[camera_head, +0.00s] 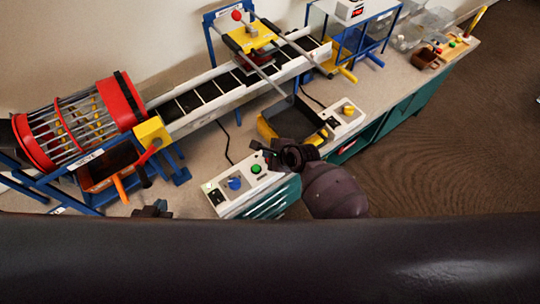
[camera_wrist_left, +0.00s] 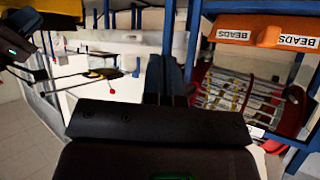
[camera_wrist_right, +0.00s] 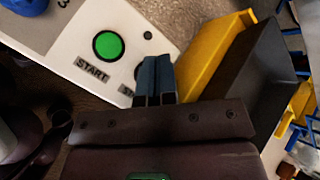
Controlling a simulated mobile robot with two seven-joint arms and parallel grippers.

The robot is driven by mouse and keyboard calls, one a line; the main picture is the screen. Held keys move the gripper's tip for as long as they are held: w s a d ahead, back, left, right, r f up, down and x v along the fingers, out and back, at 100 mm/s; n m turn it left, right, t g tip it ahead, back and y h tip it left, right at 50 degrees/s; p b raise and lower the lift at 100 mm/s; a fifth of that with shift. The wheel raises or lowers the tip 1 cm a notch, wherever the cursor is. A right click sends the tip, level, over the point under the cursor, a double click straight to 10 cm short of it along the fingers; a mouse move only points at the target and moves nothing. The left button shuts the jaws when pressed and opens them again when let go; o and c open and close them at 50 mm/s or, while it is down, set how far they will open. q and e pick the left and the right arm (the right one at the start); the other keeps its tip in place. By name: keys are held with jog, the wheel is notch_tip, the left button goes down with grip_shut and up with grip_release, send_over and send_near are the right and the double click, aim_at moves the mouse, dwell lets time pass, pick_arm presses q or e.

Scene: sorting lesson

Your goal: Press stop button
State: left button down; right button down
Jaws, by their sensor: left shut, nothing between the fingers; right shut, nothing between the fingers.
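The white control box (camera_head: 222,203) stands at the table's front edge, with a blue knob (camera_head: 235,183) and a green button (camera_head: 256,169). In the right wrist view the green button (camera_wrist_right: 108,45) is labelled START. My right gripper (camera_head: 264,152) is over the far end of the box, beyond the green button. Its shut, empty fingers (camera_wrist_right: 154,78) cover most of a round control beside a label of which only "ST" shows. The stop button is not clearly visible; I cannot tell contact. My left gripper (camera_head: 152,209) is shut and empty, low at the left; its fingers show in the left wrist view (camera_wrist_left: 165,75).
A yellow-and-black bin (camera_head: 268,130) and a second control box (camera_head: 346,122) with a yellow knob lie beyond my right gripper. A conveyor (camera_head: 205,93) and red-ended drum (camera_head: 36,145) stand behind. An orange-handled tray (camera_head: 105,172) is near my left gripper.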

dwell(0.3)
jog(key=shift+r+p, duration=0.4)
jog(key=shift+r, duration=2.1)
jog(key=shift+s+d+f, duration=0.1)
jog(key=shift+d+f, duration=0.05)
jog(key=shift+d, duration=0.15)
jog(key=s+d+n+t+h+b, duration=0.1)
jog(key=s+d+n+t+h, duration=0.1)
jog(key=s+d+n, duration=0.7)
jog(key=s+d+n+t+h+b, duration=0.2)
jog(key=s+d+n+h, duration=0.3)
jog(key=d, duration=1.3)
jog(key=shift+s+d+n+t, duration=0.15)
jog(key=shift+s+n+t, duration=0.55)
jog(key=shift+s+n, duration=1.8)
